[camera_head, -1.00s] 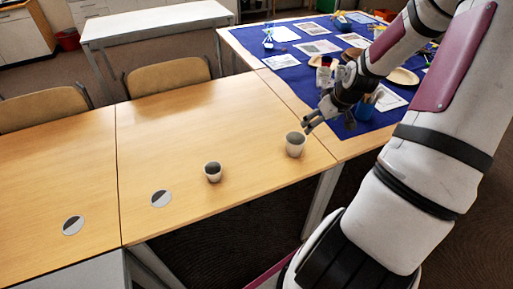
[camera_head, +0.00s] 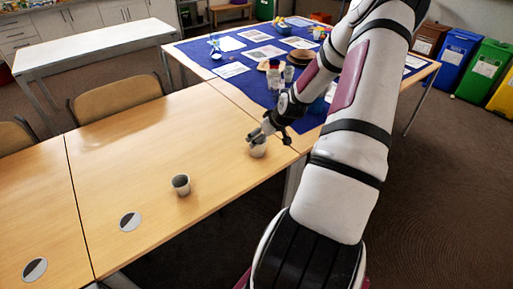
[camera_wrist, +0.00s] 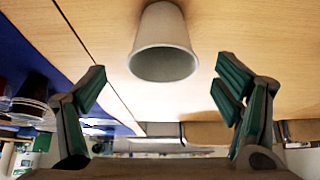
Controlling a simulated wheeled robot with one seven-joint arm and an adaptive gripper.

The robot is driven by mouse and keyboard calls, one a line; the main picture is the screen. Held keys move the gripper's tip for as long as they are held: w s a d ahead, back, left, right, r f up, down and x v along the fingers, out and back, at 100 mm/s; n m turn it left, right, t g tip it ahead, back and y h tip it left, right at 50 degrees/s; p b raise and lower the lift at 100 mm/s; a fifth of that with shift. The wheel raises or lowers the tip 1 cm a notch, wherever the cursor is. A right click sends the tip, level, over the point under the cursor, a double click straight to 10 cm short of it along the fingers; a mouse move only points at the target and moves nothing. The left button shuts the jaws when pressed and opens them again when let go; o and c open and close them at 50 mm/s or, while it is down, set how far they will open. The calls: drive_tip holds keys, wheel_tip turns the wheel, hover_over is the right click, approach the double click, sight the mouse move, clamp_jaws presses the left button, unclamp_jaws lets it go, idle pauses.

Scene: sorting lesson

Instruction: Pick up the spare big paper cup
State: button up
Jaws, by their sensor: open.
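The larger pale paper cup (camera_head: 257,151) stands near the right end of the wooden table. In the wrist view this cup (camera_wrist: 165,45) is ahead of my gripper, with its open rim facing the camera, between the lines of the two fingers. My gripper (camera_head: 263,134) is at the cup's rim in the head view and hides part of it. In the wrist view my gripper (camera_wrist: 164,84) is open, with a finger on each side and nothing between the pads. A smaller paper cup (camera_head: 180,184) stands upright to the left on the table.
Two round black-and-white markers (camera_head: 130,222) (camera_head: 35,269) lie on the wooden table (camera_head: 130,150). A blue-covered table (camera_head: 263,92) with papers, jars and plates adjoins behind. Chairs (camera_head: 118,98) stand at the far side. Coloured bins (camera_head: 487,67) are at the far right.

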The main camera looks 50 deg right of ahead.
sight(258, 151)
drive_tip(key=x, duration=0.5)
drive_tip(key=shift+w+a, duration=0.1)
drive_tip(key=shift+w, duration=0.1)
drive_tip(key=c, duration=0.8)
